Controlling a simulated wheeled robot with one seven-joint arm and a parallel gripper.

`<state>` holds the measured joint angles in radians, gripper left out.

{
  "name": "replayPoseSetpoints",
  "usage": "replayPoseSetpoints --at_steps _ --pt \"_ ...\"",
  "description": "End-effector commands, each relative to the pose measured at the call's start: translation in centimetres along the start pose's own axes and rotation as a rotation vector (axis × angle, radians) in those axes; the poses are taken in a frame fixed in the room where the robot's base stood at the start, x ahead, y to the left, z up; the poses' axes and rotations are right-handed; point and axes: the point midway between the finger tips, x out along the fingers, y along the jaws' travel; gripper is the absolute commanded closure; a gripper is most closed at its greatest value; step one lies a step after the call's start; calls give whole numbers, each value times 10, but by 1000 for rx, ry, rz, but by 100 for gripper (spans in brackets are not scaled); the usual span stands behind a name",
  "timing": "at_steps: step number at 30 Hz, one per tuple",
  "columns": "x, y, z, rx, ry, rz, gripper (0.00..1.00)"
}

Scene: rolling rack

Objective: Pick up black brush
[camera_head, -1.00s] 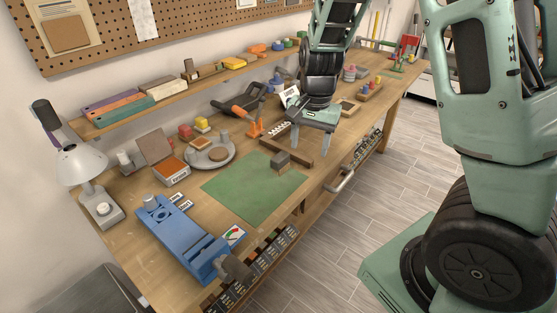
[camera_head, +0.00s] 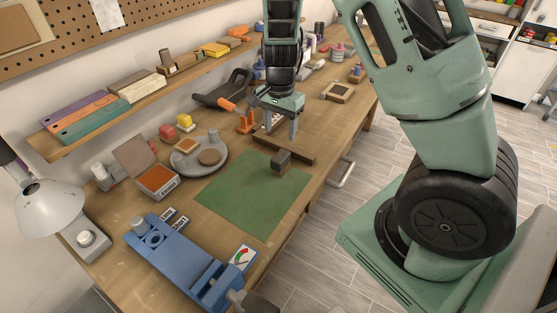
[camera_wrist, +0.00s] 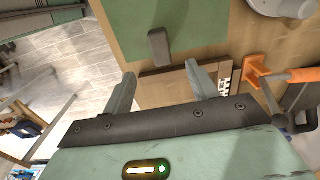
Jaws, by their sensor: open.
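A small dark grey block (camera_head: 281,161) sits at the far edge of the green mat and looks like the black brush, though I see no bristles. It shows in the wrist view (camera_wrist: 159,47) beyond my fingertips, roughly centred between them. My gripper (camera_head: 281,132) is open and empty, pointing down behind the block, over a flat wooden bar (camera_head: 285,149). In the wrist view, my two fingers (camera_wrist: 160,75) are apart with the wooden bar (camera_wrist: 165,84) below them. The block is clear of the fingers.
The green mat (camera_head: 245,200) is otherwise bare. A blue vise (camera_head: 190,262) stands at the near left, a round grey tray (camera_head: 187,163) left of the mat. A shelf (camera_head: 150,95) runs along the wall.

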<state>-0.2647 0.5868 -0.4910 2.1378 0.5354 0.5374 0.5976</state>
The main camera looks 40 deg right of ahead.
Motion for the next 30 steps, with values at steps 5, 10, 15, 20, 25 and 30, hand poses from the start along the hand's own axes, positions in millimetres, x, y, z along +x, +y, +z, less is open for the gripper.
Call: replayPoseSetpoints --at_steps 5,10,15,20,25,30 --pt "38 2 -1 3 -2 5 42" --pt "67 1 -1 2 -1 3 42" --pt "79 1 0 0 0 1 42" --pt "91 1 -2 2 -1 3 42" --pt "113 1 -5 1 -2 3 42" --pt "130 0 -4 0 -1 1 42"
